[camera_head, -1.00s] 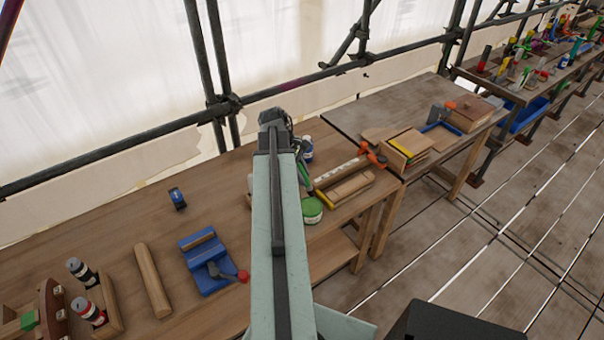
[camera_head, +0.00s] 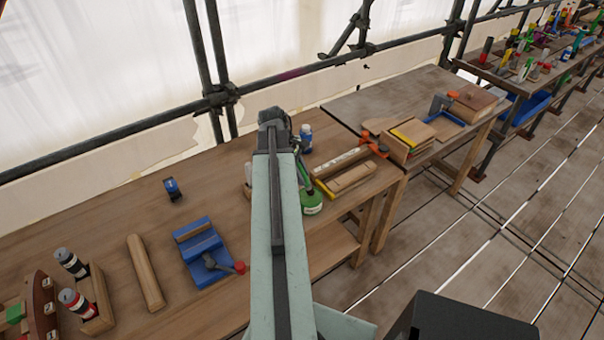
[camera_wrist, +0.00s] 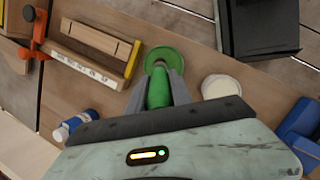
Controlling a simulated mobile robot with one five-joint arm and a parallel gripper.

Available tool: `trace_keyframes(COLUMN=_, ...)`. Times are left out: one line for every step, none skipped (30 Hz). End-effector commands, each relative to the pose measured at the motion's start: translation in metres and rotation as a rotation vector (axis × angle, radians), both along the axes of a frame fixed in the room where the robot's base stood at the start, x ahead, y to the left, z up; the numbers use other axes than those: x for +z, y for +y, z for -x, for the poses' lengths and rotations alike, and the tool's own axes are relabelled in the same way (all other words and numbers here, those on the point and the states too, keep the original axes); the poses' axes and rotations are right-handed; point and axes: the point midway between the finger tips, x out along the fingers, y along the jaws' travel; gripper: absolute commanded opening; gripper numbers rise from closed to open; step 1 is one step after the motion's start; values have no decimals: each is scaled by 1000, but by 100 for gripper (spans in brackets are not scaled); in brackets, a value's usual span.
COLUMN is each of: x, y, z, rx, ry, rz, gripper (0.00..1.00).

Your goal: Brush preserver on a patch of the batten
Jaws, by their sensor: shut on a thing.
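My gripper (camera_wrist: 158,92) is shut on a green-handled tool, seemingly the brush (camera_wrist: 157,88). The brush points at a round green pot (camera_wrist: 165,58); its tip is hidden, so I cannot tell whether it is inside or above the pot. In the head view the pot (camera_head: 312,204) stands near the bench's front edge, and my arm hides most of the gripper. A pale strip with dark marks, likely the batten (camera_head: 342,160), lies behind wooden blocks, with an orange clamp at its right end. It also shows in the wrist view (camera_wrist: 84,67).
Wooden blocks (camera_head: 350,178) and a yellow-edged piece (camera_wrist: 134,60) lie by the strip. A blue-and-white bottle (camera_head: 306,137) stands behind it. The wrist view shows a white round dish (camera_wrist: 219,86) beside the gripper. A blue fixture (camera_head: 203,250) is left of my arm.

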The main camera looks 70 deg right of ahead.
Motion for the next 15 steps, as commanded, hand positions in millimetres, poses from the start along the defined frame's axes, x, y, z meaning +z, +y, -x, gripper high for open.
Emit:
trace_keyframes(x=0, y=0, z=0, rx=0, ry=0, rz=0, gripper=0)
trace_keyframes(x=0, y=0, z=0, rx=0, ry=0, rz=0, gripper=0)
trace_keyframes(x=0, y=0, z=0, rx=0, ry=0, rz=0, gripper=0)
trace_keyframes(x=0, y=0, z=0, rx=0, ry=0, rz=0, gripper=0)
trace_keyframes(x=0, y=0, z=0, rx=0, ry=0, rz=0, gripper=0)
trace_keyframes(x=0, y=0, z=0, rx=1, ry=0, rz=0, gripper=0)
trace_keyframes(x=-1, y=0, z=0, rx=1, ry=0, rz=0, gripper=0)
trace_keyframes(x=-1, y=0, z=0, rx=1, ry=0, rz=0, gripper=0)
trace_keyframes(x=-1, y=0, z=0, rx=1, ry=0, rz=0, gripper=0)
trace_keyframes(x=-2, y=0, z=0, rx=1, ry=0, rz=0, gripper=0)
trace_keyframes(x=-2, y=0, z=-1, rx=1, ry=0, rz=0, gripper=0)
trace_keyframes(x=-3, y=0, z=-1, rx=1, ry=0, rz=0, gripper=0)
trace_keyframes(x=-3, y=0, z=-1, rx=1, ry=0, rz=0, gripper=0)
trace_keyframes(x=-4, y=0, z=-1, rx=1, ry=0, rz=0, gripper=0)
trace_keyframes(x=-4, y=0, z=-1, rx=1, ry=0, rz=0, gripper=0)
